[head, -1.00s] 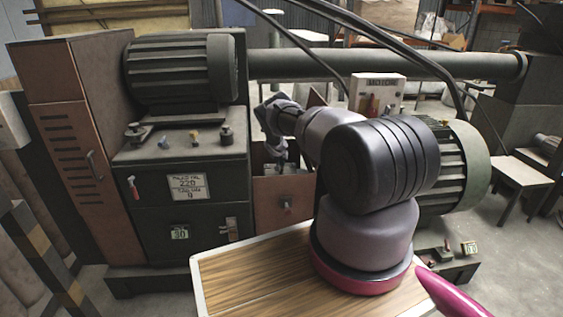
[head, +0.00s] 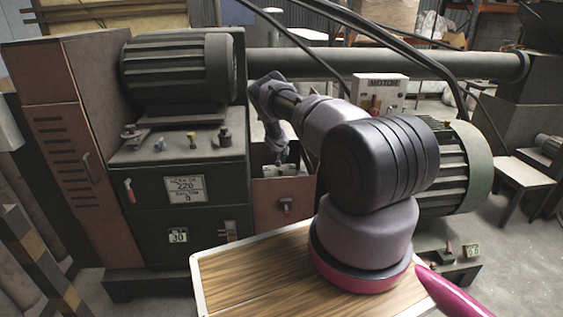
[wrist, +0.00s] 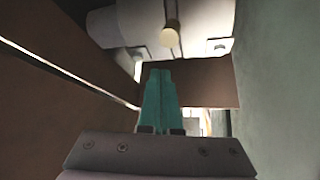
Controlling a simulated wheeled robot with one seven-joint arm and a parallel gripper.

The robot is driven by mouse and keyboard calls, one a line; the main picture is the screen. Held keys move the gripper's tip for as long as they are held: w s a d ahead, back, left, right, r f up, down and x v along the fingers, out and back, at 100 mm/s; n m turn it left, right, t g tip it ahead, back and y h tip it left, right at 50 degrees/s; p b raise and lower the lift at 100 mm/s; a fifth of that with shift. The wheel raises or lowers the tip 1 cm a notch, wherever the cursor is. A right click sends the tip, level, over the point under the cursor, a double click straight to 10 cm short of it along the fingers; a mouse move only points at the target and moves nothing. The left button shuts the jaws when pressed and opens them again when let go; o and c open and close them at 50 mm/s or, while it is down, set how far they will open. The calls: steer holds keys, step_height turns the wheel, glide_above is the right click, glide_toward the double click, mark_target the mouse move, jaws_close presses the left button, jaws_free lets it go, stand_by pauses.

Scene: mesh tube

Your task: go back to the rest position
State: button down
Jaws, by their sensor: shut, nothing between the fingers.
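My gripper (head: 282,155) hangs at the end of my bent arm, over the open top of a small brown box between the dark machine and the green motor. In the wrist view its two teal fingers (wrist: 160,100) lie together, with nothing between them. A brown panel (wrist: 205,82) is just beyond the fingertips. Above it is a grey rounded part with a cream knob (wrist: 170,33). The fingertips are too small in the head view to tell whether they touch anything.
The brown box (head: 283,205) has a front catch and a pale grey part inside. The dark machine cabinet (head: 195,205) stands to its left, and the ribbed green motor (head: 455,175) to its right. A MOTORE control box (head: 378,92) stands behind. Cables hang above my arm.

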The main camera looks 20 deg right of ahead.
steer(key=s+a+r, duration=0.3)
steer(key=s, duration=0.3)
steer(key=s+a+r+m+y, duration=0.1)
steer(key=a+r, duration=0.1)
steer(key=r, duration=1.1)
steer(key=s+a+r+m, duration=0.1)
steer(key=a+r, duration=0.1)
steer(key=r, duration=1.1)
steer(key=s+a+r+y, duration=0.1)
steer(key=s+a+r, duration=0.2)
steer(key=s+r, duration=0.5)
steer(key=s+a+r+y, duration=0.1)
steer(key=s+a+r, duration=0.2)
steer(key=r, duration=0.8)
steer(key=s+a+r+n+y, duration=0.1)
steer(key=s+a+r, duration=0.2)
steer(key=s+r, duration=0.45)
steer(key=s+a+r+n+y, duration=0.1)
steer(key=s+a+r, duration=0.25)
steer(key=s, duration=0.75)
steer(key=s+a+n, duration=0.1)
steer(key=s+a, duration=0.1)
steer(key=s, duration=0.7)
steer(key=s+a+r+n+y, duration=0.1)
steer(key=s+a, duration=0.1)
steer(key=s, duration=0.7)
steer(key=shift+r+n+t, duration=0.25)
steer(key=shift+n+t, duration=0.15)
steer(key=shift+a, duration=0.1)
